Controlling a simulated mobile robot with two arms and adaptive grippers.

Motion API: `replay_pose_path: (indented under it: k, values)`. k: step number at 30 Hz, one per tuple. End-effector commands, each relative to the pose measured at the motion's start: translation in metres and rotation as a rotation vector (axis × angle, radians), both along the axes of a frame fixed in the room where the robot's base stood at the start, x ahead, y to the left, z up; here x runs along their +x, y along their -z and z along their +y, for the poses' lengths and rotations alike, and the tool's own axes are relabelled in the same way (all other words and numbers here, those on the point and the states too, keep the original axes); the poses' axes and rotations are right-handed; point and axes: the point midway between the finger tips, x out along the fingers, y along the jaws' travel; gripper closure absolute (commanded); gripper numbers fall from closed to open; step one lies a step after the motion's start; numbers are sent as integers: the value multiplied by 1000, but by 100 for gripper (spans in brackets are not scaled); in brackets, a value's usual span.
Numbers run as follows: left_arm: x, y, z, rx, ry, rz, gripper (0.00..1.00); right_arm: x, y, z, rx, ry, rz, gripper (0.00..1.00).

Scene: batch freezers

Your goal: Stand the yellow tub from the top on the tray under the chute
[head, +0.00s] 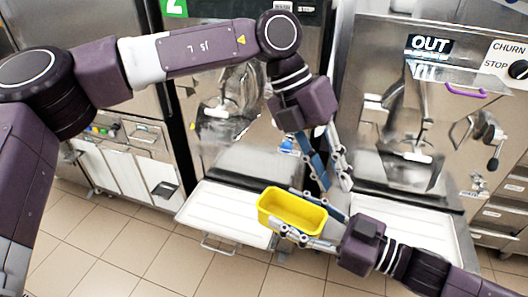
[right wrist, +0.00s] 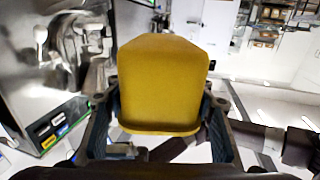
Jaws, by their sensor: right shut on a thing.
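The yellow tub (head: 292,211) is in my right gripper (head: 285,207), whose fingers are shut on its sides. It is held in the air in front of the freezers, opening upward. In the right wrist view the tub (right wrist: 162,85) fills the middle, between the two fingers. My left gripper (head: 336,186) is open and empty, just above and right of the tub, pointing down. A white tray (head: 208,208) sits under the left freezer's chute (head: 222,108), left of the tub. Another white tray (head: 425,228) sits under the right freezer's chute (head: 415,150), partly hidden by my right arm.
The right freezer carries an OUT sign (head: 430,44) and a purple handle (head: 466,91). The left freezer has a green number 2 label (head: 174,7). A low cabinet (head: 125,160) stands at the left. The tiled floor (head: 120,240) in front is clear.

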Motion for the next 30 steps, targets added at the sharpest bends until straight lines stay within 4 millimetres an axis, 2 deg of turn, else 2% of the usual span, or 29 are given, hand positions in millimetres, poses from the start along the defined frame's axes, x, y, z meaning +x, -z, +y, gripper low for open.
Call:
replay_pose_path:
  k: [1,6,9,12,16,20,30]
  values:
    - [2,-4,19,79,5,-48,77,0,0,0,0,0,0,74]
    - [10,-15,77,306,-7,-158,77,0,0,0,1,0,0,74]
    - [13,-23,102,397,-23,-199,77,0,0,0,1,0,0,74]
    - [15,-28,118,451,-33,-222,77,0,0,0,1,0,0,74]
    - [16,-26,125,479,-40,-233,77,0,0,0,1,0,0,74]
    - [16,-11,126,481,-40,-231,77,0,0,0,1,0,0,74]
    - [16,53,125,478,-39,-231,77,0,0,0,1,0,0,74]
